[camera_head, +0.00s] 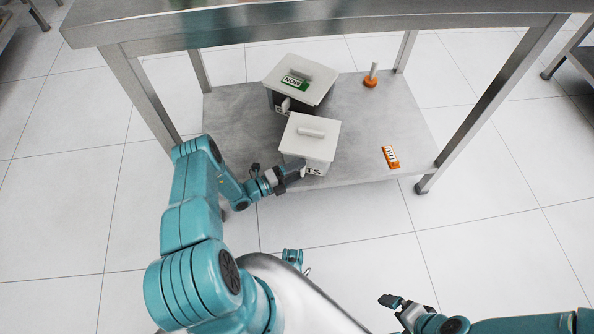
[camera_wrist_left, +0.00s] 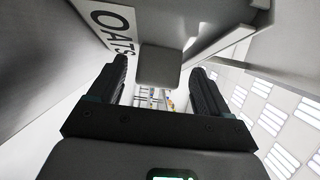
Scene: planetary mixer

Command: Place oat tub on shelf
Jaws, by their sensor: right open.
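The oat tub (camera_head: 308,145) is a pale box with a bar handle on its lid. It sits at the front of the low steel shelf (camera_head: 375,125), and its lettered side shows in the left wrist view (camera_wrist_left: 112,25). My left gripper (camera_head: 298,170) is at the tub's front left side. In the left wrist view its two fingers (camera_wrist_left: 160,85) are apart, with a grey block (camera_wrist_left: 160,65) between or just beyond them and gaps on both sides. My right gripper (camera_head: 390,302) is open and empty over the floor, away from the shelf.
A second lidded tub (camera_head: 300,78) with a green label stands right behind the oat tub. An orange-based post (camera_head: 371,80) and an orange label piece (camera_head: 390,157) are on the shelf's right. The steel tabletop (camera_head: 320,25) and its legs frame the shelf. The shelf's right part is mostly clear.

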